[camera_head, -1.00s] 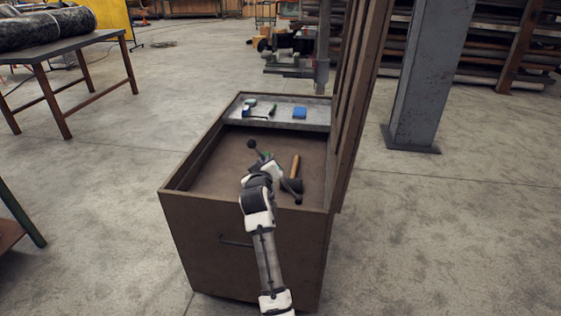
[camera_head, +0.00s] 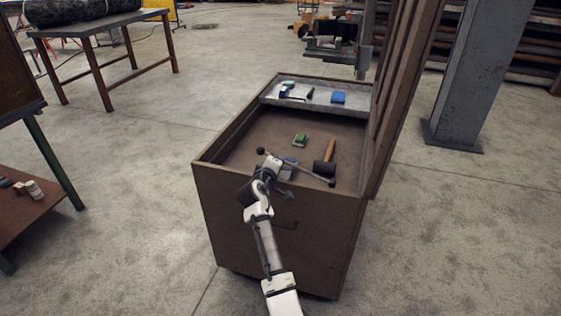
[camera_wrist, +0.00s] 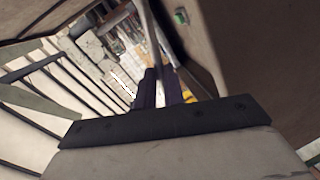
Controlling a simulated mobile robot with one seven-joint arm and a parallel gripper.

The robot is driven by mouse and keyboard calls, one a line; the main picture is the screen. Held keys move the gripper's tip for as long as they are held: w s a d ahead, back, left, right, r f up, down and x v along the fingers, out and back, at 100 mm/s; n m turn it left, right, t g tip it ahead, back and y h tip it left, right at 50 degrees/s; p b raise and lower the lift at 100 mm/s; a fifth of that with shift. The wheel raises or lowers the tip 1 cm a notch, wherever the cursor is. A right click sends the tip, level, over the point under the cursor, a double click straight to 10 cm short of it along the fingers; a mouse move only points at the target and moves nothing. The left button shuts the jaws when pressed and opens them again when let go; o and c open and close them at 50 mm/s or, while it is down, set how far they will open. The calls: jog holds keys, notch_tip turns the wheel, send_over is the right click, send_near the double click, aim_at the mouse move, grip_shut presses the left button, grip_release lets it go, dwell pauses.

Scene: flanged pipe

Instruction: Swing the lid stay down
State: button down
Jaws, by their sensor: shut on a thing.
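The lid stay (camera_head: 304,173) is a thin dark rod with a round knob at its left end. It runs low across the front of the open chest (camera_head: 209,172) to the chest's right side, near the upright lid (camera_head: 396,90). My gripper (camera_head: 275,163) is shut on the stay near the knob, just inside the front wall. In the wrist view the rod (camera_wrist: 150,28) runs up from between the dark fingers (camera_wrist: 160,90). My gripper hides part of the rod, and I cannot tell whether the stay touches anything below.
A hammer (camera_head: 328,160) and a green block (camera_head: 300,139) lie on the chest floor behind the stay. A grey column (camera_head: 467,75) stands to the right.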

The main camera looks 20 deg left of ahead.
jog(key=shift+f, duration=0.1)
dwell(0.3)
jog(key=c, duration=1.5)
grip_release()
jog(key=b+v, duration=0.1)
jog(key=v, duration=1.2)
jog(key=shift+s+b, duration=0.4)
jog(key=shift+c, duration=0.3)
